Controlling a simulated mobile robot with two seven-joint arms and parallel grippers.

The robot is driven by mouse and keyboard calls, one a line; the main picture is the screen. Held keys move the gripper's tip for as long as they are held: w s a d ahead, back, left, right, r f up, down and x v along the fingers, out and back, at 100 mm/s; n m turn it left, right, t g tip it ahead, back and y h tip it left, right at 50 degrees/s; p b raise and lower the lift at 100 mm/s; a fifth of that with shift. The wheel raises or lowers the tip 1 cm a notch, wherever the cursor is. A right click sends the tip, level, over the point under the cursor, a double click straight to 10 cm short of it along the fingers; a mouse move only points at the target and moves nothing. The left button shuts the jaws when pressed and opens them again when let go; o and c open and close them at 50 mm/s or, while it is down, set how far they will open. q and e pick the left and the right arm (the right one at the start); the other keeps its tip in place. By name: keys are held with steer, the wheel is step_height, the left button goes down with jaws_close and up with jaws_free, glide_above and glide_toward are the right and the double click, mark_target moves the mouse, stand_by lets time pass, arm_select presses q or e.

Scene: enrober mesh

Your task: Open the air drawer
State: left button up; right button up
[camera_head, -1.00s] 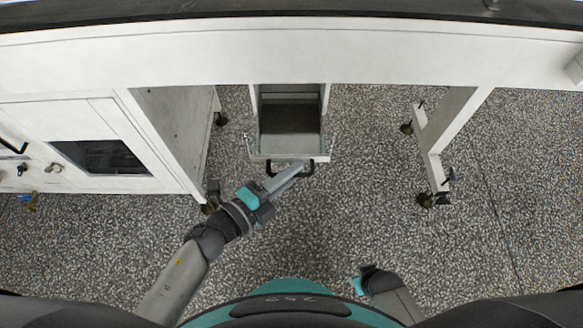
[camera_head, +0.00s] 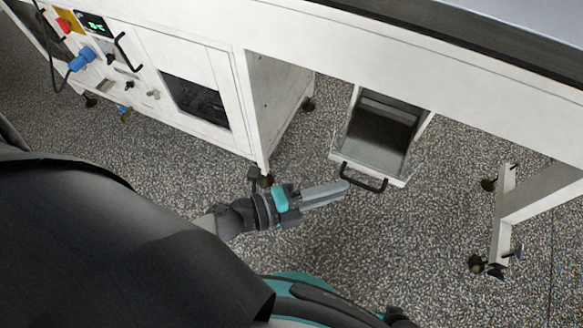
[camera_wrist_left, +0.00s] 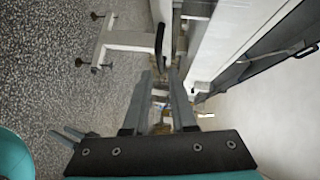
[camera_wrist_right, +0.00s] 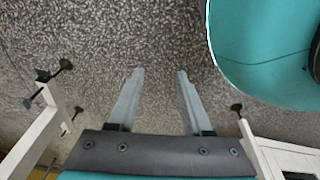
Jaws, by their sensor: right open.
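The drawer (camera_head: 378,130) is a white open-topped box under the white machine, standing pulled out with its inside visible. Its black bar handle (camera_head: 365,178) is on the front panel. My left gripper (camera_head: 345,187) is at the left end of the handle, level with it. In the left wrist view the handle (camera_wrist_left: 159,45) lies just beyond the fingertips of my left gripper (camera_wrist_left: 160,76). The fingers are apart, with nothing held between them. My right gripper (camera_wrist_right: 160,73) is open and empty above the floor, away from the drawer.
A white machine leg (camera_head: 503,215) stands on the right. The white machine beam (camera_head: 330,55) runs above the drawer. The speckled floor before the drawer is clear.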

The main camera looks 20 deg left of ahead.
arm_select(q)
steer(key=v, duration=0.8)
steer(key=shift+s+a+p, duration=0.25)
steer(key=shift+p, duration=0.2)
arm_select(e)
steer(key=shift+s+d+f, duration=0.25)
steer(key=shift+s+d, duration=0.1)
steer(key=shift+s, duration=0.15)
steer(key=shift+s+d+f, duration=0.2)
steer(key=shift+s+d, duration=0.15)
steer(key=shift+s, duration=0.15)
